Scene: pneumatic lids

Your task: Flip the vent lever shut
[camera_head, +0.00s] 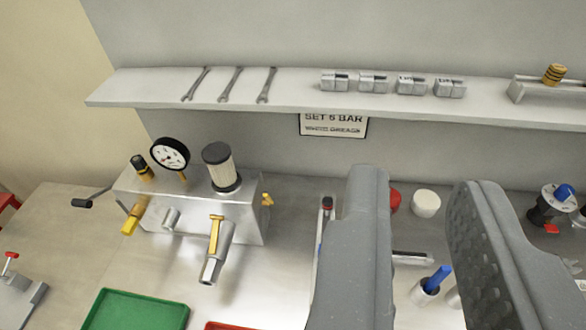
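A grey metal air unit (185,212) sits on the bench at left, with a round gauge (170,154) and a clear filter bowl with a black cap (219,167) on top. A yellow lever (215,232) lies along the front outlet pipe. Another yellow-ended fitting (133,217) is at the lower left, and a small yellow tap (267,199) is on the right side. A black-handled lever (90,199) sticks out left. I cannot tell which is the vent lever. My gripper (423,180) is open and empty, right of the unit, its fingers hiding part of the bench.
A wall shelf (290,104) holds wrenches and small metal blocks. A green tray (137,311) and the edge of a red tray (229,325) are in front. A blue-handled tool (438,278) and red and white caps (425,203) stand around my fingers.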

